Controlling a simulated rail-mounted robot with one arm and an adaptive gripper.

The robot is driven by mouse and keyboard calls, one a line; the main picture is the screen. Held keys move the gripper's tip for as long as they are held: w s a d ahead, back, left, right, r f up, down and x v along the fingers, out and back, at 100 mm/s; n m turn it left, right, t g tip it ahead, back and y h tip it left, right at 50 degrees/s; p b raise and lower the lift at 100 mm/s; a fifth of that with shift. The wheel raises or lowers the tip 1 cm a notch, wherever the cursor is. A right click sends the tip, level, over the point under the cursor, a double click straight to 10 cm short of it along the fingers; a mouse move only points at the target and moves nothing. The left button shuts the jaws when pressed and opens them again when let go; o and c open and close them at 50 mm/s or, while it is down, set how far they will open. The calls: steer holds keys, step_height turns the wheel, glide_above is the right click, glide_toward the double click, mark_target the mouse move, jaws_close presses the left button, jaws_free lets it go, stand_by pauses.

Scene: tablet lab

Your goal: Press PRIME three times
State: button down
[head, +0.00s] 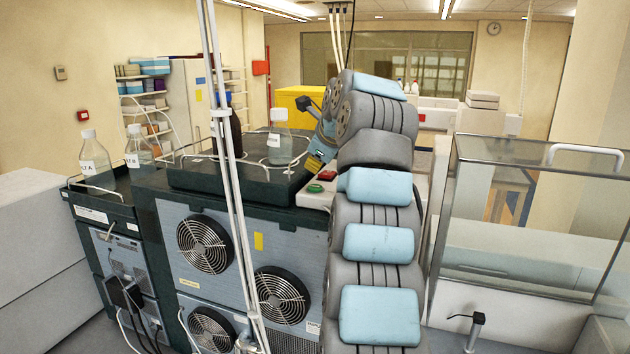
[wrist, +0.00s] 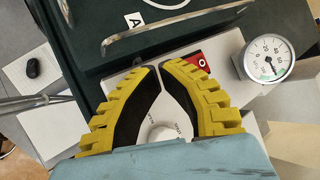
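My gripper (wrist: 160,67) has yellow ribbed fingers with black inner pads. Its fingertips come together over a white panel (wrist: 205,48) in the wrist view, and nothing shows held between them. A red control marked O (wrist: 201,61) is just right of the fingertips. A round white knob (wrist: 160,133) shows between the fingers, with small print too blurred to read. In the head view, the white control box (head: 312,200) carries a green button (head: 315,188) and a red control (head: 327,175). My gripper (head: 314,163) is above the box there. I cannot read a PRIME label.
A round gauge (wrist: 268,58) is right of the panel. A dark tray with a metal rail (wrist: 150,38) lies beyond the fingertips. A clear bottle (head: 280,137) and a dark bottle (head: 228,130) stand near the box. A clear-walled enclosure (head: 540,220) is at right.

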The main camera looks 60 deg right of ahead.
mark_target(316, 185)
steer(key=shift+r+p, duration=1.5)
steer(key=shift+r, duration=0.15)
steer(key=shift+f, duration=0.1)
